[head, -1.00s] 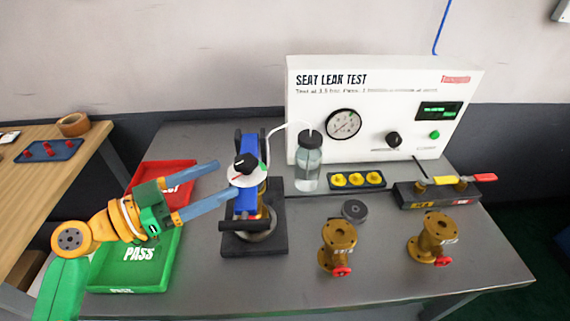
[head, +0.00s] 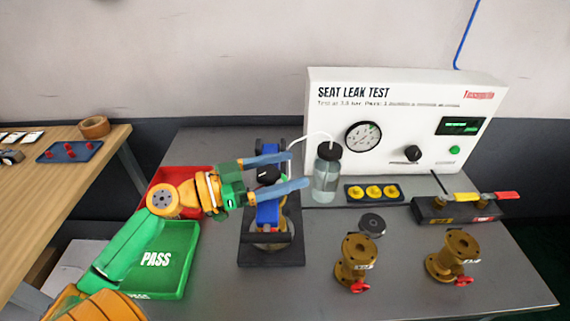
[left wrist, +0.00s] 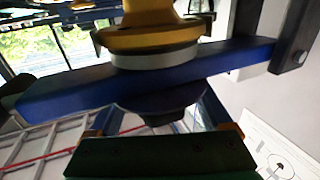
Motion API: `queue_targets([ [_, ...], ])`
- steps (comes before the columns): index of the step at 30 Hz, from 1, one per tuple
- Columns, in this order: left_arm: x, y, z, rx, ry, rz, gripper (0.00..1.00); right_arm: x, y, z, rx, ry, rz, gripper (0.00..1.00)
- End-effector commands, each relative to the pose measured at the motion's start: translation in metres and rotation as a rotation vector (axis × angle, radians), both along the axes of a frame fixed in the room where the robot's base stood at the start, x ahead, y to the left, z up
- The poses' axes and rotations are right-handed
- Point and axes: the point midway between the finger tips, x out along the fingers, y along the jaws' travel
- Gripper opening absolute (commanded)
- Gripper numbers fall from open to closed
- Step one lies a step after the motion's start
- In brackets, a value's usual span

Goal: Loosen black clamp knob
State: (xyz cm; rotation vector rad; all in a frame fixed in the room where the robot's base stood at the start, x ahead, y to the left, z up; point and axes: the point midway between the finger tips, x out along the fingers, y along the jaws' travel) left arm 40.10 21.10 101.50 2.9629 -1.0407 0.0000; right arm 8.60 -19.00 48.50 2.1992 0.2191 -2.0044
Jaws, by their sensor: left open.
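The black clamp knob (head: 268,173) sits on top of the clamp stand, above a blue bar (head: 268,214) on a dark base (head: 262,253). My left gripper (head: 299,169) is open, with its two blue fingers on either side of the knob in the head view. I cannot tell whether either finger touches it. In the left wrist view the blue bar (left wrist: 60,92) crosses the picture, with the dark knob (left wrist: 165,118) between the fingers and a brass part (left wrist: 150,30) on the bar's other side. My right gripper is not in view.
A clear bottle (head: 326,175) with a tube stands close right of the fingertips. The test panel (head: 400,95) is behind. A green PASS tray (head: 165,285) and a red tray (head: 165,185) lie under my left arm. Two brass valves (head: 355,262) (head: 452,255) stand at right.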

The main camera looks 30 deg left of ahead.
Motion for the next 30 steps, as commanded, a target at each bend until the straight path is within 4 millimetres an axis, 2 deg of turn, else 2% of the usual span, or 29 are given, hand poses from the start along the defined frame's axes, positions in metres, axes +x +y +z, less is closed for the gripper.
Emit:
queue_targets([
  [6, 0.001, 0.0, -0.001, 0.001, -0.001, 0.0, 0.83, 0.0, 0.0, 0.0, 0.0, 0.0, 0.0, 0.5],
  [8, 0.001, 0.0, -0.001, 0.001, -0.001, 0.0, 0.69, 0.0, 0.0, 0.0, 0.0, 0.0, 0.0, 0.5],
  [15, 0.0, 0.0, -0.001, 0.0, 0.0, 0.0, 0.05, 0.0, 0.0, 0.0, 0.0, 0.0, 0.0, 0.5],
  [16, 0.0, 0.0, -0.001, 0.0, 0.0, 0.0, 0.0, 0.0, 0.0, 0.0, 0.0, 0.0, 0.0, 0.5],
  [23, 0.001, 0.0, 0.001, 0.001, 0.001, 0.029, 0.0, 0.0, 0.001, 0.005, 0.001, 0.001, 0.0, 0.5],
  [30, 0.003, 0.004, 0.006, -0.002, 0.002, 0.163, 0.0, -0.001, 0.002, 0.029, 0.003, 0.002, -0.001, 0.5],
])
